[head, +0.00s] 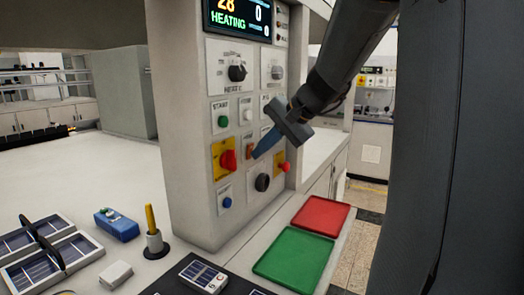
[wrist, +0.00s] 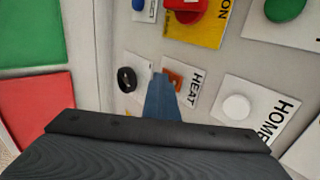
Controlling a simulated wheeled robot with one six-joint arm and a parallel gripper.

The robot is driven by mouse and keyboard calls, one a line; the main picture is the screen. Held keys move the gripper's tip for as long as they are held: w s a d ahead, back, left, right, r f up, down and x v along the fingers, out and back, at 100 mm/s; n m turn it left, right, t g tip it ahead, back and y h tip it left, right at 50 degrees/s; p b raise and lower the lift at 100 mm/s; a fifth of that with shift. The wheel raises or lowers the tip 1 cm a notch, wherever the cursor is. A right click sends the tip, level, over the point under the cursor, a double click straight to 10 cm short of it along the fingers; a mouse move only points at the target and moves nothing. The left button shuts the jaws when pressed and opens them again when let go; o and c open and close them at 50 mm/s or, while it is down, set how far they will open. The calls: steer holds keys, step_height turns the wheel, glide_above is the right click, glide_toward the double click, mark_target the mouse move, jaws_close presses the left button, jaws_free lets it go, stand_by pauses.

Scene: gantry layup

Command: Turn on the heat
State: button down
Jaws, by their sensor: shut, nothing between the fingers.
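The heat switch is a small orange-brown rocker (head: 250,152) on a white plate in the middle of the control panel. In the wrist view the rocker (wrist: 173,78) sits beside the word HEAT, partly covered by my fingers. My gripper (head: 257,154) is shut and empty, its blue fingertips right at the rocker. In the wrist view my gripper (wrist: 160,78) overlaps the rocker's edge; I cannot tell whether it touches. The display (head: 238,18) at the panel's top reads HEATING, with 28 and 0.
Close to the switch are a red knob on yellow (head: 228,160), a white HOME button (wrist: 237,107), a black knob (head: 262,182) and a green START button (head: 223,121). Below lie a green tray (head: 293,257) and a red tray (head: 320,215). A blue device (head: 117,224) lies left.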

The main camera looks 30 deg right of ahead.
steer(key=shift+r, duration=0.1)
steer(key=shift+r+p, duration=0.65)
steer(key=shift+r, duration=0.1)
steer(key=s+d+f+b+v, duration=0.1)
steer(key=v, duration=1.2)
steer(key=shift+s+f, duration=0.35)
